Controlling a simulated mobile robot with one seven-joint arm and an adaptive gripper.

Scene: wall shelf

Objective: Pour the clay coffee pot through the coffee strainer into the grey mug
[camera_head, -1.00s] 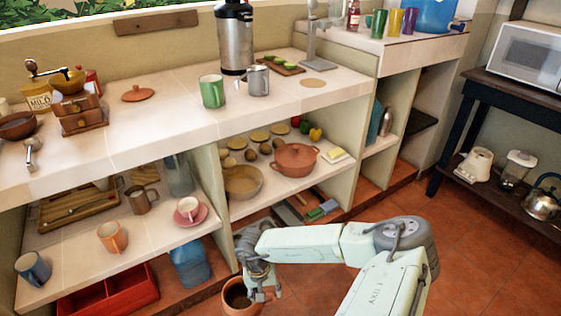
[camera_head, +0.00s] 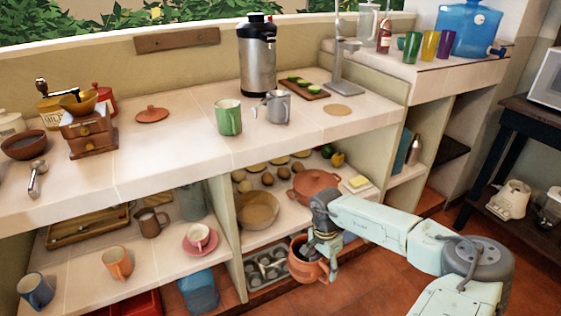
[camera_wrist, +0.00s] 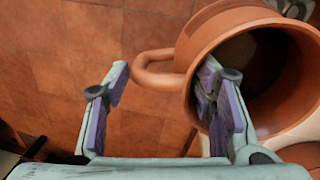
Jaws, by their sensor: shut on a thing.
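The clay coffee pot (camera_head: 305,262) is a brown-orange pot with a wide mouth, hanging in my gripper (camera_head: 325,240) in front of the lower shelf, below the counter top. In the wrist view the pot (camera_wrist: 205,45) shows its dark inside and its loop handle between the fingers of my gripper (camera_wrist: 165,65). The right finger overlaps the rim. The grey mug (camera_head: 279,108) stands upright on the counter, right of a green mug. A small metal tool with a handle (camera_head: 37,178) lies at the counter's left; I cannot tell whether it is the coffee strainer.
The green mug (camera_head: 228,117) is close to the grey mug. A steel dispenser (camera_head: 257,62) and a grey stand (camera_head: 347,65) are behind. The counter's front edge and the shelf with a lidded pot (camera_head: 314,186) are near my arm.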

